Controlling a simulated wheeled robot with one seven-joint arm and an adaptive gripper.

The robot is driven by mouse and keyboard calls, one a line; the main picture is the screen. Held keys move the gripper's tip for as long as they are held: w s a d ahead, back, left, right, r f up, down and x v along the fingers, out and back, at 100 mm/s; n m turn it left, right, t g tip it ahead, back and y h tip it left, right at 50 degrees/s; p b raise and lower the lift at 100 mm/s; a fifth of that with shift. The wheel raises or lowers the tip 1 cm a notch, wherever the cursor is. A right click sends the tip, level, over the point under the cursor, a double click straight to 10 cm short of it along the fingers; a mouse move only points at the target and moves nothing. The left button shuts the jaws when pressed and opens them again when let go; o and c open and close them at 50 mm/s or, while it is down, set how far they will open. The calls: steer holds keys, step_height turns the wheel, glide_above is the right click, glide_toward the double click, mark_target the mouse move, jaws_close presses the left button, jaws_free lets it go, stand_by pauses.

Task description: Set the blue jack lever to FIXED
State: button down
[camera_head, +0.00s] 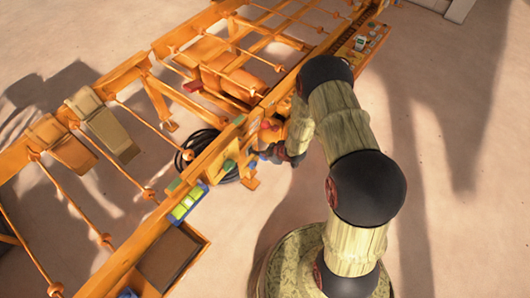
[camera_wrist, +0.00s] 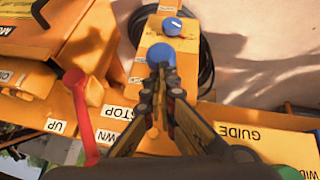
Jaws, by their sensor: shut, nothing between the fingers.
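A blue ball-shaped knob (camera_wrist: 162,53), which looks like the blue jack lever's end, is over an orange panel in the wrist view. My gripper (camera_wrist: 162,72) is shut and empty, its fingertips right at the near side of the knob; I cannot tell whether they touch. A second, smaller blue part (camera_wrist: 172,26) sits farther along the same orange panel. White labels beside the knob are too small to read, so the lever's setting is unclear. In the head view my gripper (camera_head: 284,156) is low beside the orange frame, and the lever is mostly hidden there.
A red lever (camera_wrist: 82,110) stands left of my gripper, near labels UP, DOWN and STOP. A black coiled hose (camera_head: 187,158) lies on the floor behind the orange frame (camera_head: 207,158). Open floor (camera_head: 440,150) lies to the right.

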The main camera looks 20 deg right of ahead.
steer(key=shift+s+d+f, duration=0.2)
steer(key=shift+s+f, duration=0.1)
steer(key=shift+f, duration=0.35)
step_height(320, 180, down, 9)
steer(key=s+d+b, duration=0.1)
steer(key=b, duration=0.4)
steer(key=shift+s+d, duration=0.15)
steer(key=shift+s, duration=0.2)
